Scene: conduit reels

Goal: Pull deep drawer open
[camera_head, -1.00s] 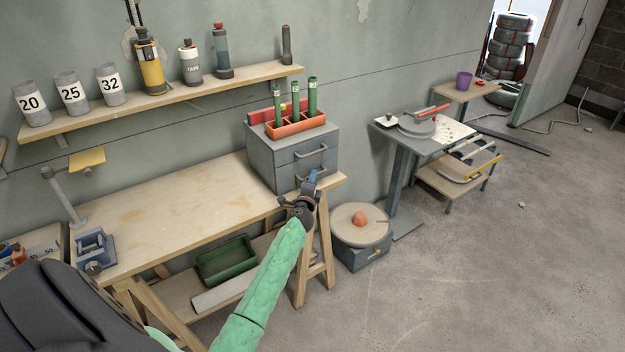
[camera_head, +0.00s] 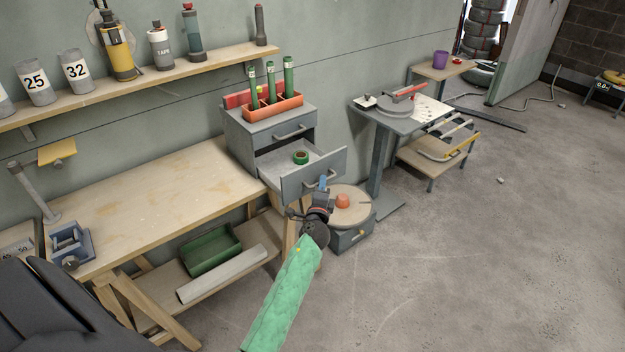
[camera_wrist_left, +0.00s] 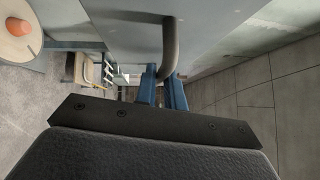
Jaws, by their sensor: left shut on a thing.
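The grey drawer cabinet (camera_head: 243,133) stands at the right end of the wooden workbench. Its lower, deep drawer (camera_head: 305,174) is pulled well out, with a green tape roll (camera_head: 300,157) inside. The upper drawer (camera_head: 288,134) is shut. My left gripper (camera_head: 323,184) is at the front of the lower drawer, shut on its handle. In the left wrist view the blue fingers (camera_wrist_left: 162,88) close around the curved grey handle (camera_wrist_left: 170,45). My right gripper is not in view.
An orange rack (camera_head: 273,108) with green tubes stands on the cabinet. A round-topped stool (camera_head: 345,215) with an orange object stands just below and right of the open drawer. Open concrete floor (camera_head: 450,260) lies to the right.

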